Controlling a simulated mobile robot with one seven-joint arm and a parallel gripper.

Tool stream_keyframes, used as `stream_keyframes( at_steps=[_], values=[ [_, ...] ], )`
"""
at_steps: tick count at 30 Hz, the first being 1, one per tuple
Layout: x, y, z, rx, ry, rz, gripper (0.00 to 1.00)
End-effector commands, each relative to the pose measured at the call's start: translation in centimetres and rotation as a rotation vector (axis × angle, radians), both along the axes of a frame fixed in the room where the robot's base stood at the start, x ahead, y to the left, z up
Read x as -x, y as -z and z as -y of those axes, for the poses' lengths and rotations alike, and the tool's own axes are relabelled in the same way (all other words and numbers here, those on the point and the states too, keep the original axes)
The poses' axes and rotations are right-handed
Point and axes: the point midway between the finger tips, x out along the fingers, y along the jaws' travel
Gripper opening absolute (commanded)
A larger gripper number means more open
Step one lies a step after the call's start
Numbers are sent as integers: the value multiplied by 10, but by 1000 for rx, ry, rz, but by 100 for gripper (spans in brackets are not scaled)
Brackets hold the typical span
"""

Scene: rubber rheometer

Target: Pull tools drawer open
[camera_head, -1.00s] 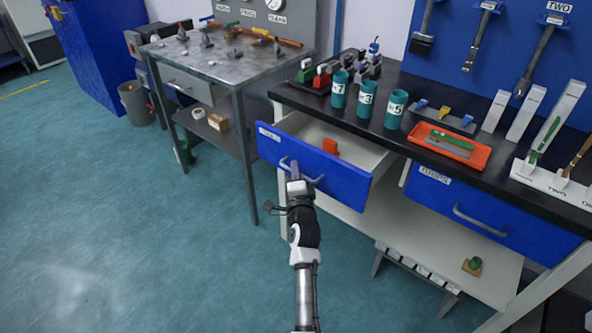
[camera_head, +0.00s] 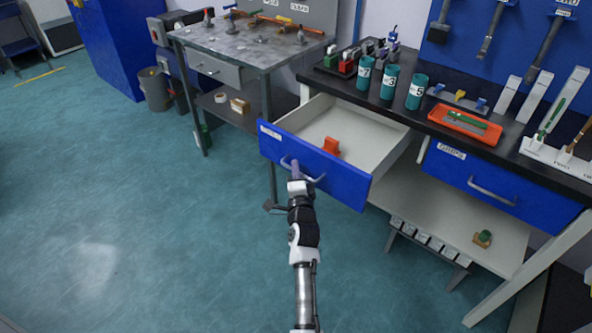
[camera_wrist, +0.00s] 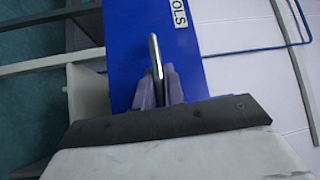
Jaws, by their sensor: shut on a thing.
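The tools drawer (camera_head: 335,176) has a blue front and light inner walls. It stands well out from the black-topped bench, and an orange-red object (camera_head: 331,146) lies inside behind the front. My gripper (camera_head: 295,170) is at the drawer's metal handle (camera_head: 315,179), near its left end. In the wrist view my gripper (camera_wrist: 159,88) has its two grey fingers on either side of the handle bar (camera_wrist: 155,55), shut on it. The blue front there bears a label (camera_wrist: 180,14) ending in "OLS".
A second blue drawer (camera_head: 520,195) on the right is shut. The bench top (camera_head: 345,92) holds teal cups (camera_head: 389,82) and an orange tray (camera_head: 466,124). A grey metal table (camera_head: 240,55) stands to the left. The floor (camera_head: 150,220) left and in front is clear.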

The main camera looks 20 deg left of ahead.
Motion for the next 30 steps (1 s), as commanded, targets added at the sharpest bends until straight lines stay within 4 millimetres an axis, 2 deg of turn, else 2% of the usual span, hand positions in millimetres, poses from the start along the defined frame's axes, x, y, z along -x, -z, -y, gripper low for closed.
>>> stream_keyframes(
  at_steps=[17,18,22,30],
  values=[
    [0,-1,-1,0,-2,2,0],
    [0,-1,-1,0,-2,2,16],
    [0,-1,-1,0,-2,2,33],
    [0,0,0,0,-1,1,33]
  ],
)
